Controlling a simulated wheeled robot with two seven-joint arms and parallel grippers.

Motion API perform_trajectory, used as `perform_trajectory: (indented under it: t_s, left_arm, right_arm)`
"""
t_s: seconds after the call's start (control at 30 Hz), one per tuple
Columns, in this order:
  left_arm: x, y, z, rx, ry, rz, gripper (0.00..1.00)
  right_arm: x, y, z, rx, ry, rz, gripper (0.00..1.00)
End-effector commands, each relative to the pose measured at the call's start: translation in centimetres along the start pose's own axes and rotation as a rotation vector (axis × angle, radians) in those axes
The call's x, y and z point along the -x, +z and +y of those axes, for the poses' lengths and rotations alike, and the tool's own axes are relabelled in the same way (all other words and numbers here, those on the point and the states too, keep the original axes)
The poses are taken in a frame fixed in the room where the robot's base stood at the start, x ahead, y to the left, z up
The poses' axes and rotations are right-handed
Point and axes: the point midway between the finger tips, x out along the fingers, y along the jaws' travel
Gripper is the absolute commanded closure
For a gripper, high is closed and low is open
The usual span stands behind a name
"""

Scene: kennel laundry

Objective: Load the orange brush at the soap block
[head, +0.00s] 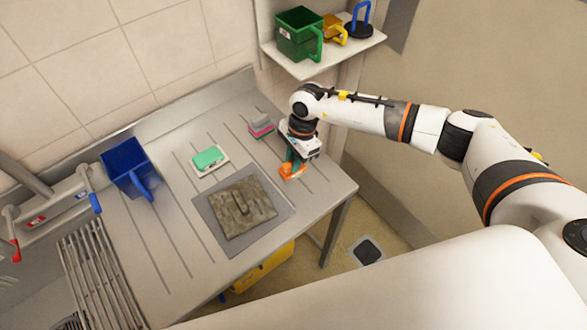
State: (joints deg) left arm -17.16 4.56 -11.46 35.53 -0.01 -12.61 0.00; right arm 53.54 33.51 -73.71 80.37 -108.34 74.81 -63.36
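The orange brush (291,172) is at the right part of the steel worktop, right under my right gripper (292,160). The gripper points down and its fingertips meet the brush; whether they are closed on it, and whether the brush rests on the worktop, is too small to tell. The soap block (208,157) is green and sits in a white dish (212,169) on the worktop, left of the gripper and apart from it. My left gripper is not in view.
A muddy brown piece (241,208) lies on a grey mat (278,205) in front. A pink-and-grey block (260,127) stands close left of my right gripper. A blue jug (128,168) stands at left. A shelf (340,57) holds a green jug (298,35) and other items.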

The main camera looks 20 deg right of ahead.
Motion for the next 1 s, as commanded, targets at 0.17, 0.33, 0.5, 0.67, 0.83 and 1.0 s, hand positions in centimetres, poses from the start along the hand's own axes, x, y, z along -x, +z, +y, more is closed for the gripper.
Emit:
perform_trajectory:
  t_s: [0.17,0.33,0.5,0.67,0.83,1.0]
  left_arm:
    - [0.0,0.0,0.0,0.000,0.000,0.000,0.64]
    - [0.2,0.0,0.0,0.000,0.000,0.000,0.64]
    - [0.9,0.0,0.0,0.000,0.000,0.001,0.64]
    - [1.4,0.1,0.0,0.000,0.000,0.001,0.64]
    - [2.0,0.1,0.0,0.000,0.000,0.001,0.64]
    - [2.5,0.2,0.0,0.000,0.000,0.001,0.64]
  right_arm:
    - [0.0,0.0,0.0,0.000,0.001,0.000,1.00]
    - [0.5,-0.1,0.0,0.000,0.001,0.000,1.00]
    - [1.8,-0.3,0.1,-0.001,0.002,-0.001,1.00]
    - [3.0,-0.6,0.0,0.000,0.001,0.000,1.00]
    - [4.3,-0.8,0.0,0.000,0.001,0.000,1.00]
    - [5.6,-1.1,0.0,0.000,0.002,0.000,1.00]
